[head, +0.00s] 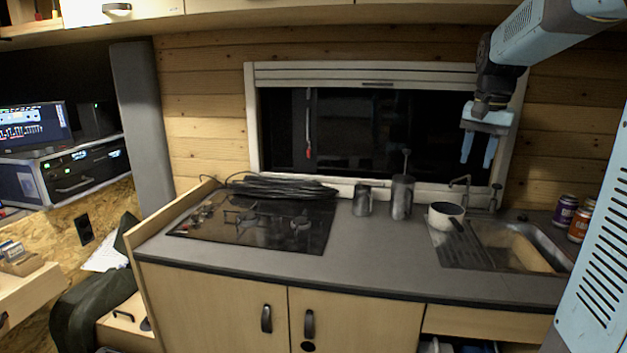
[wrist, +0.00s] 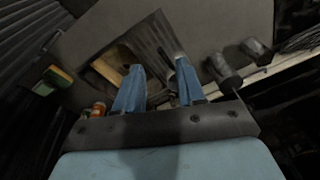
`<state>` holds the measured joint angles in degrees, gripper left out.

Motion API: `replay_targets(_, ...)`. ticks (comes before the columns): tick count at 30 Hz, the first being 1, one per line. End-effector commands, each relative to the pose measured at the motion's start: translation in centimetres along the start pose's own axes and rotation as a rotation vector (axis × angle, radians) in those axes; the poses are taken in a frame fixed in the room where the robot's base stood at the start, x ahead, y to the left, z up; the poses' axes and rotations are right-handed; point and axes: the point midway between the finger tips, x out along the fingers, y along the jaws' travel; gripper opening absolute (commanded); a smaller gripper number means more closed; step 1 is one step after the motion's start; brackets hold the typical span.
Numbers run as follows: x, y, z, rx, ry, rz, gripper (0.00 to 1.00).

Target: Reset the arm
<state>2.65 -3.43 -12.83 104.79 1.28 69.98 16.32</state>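My gripper (head: 478,150) hangs in the air in front of the right side of the window, above the sink area, with its fingers pointing down. Its two blue fingers are apart with nothing between them. In the wrist view the gripper (wrist: 158,88) also shows spread fingers, with the sink and drainboard below and beyond them. My arm comes in from the upper right of the head view.
A white pot (head: 445,213) stands on the drainboard beside the sink (head: 515,245). Two dark canisters (head: 402,197) stand near the window. Cans (head: 565,210) stand at the right. Coiled cable (head: 280,187) lies behind the hob (head: 262,228). The counter's front middle is clear.

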Motion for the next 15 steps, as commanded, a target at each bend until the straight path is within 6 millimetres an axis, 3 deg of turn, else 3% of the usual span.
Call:
replay_targets(1,-0.5,0.0,1.7,-0.029,0.015,-0.014,0.39)
replay_targets(7,-1.1,-0.1,7.7,-0.144,0.073,-0.055,0.39)
replay_targets(15,-0.6,0.3,15.7,-0.301,0.163,-0.092,0.39)
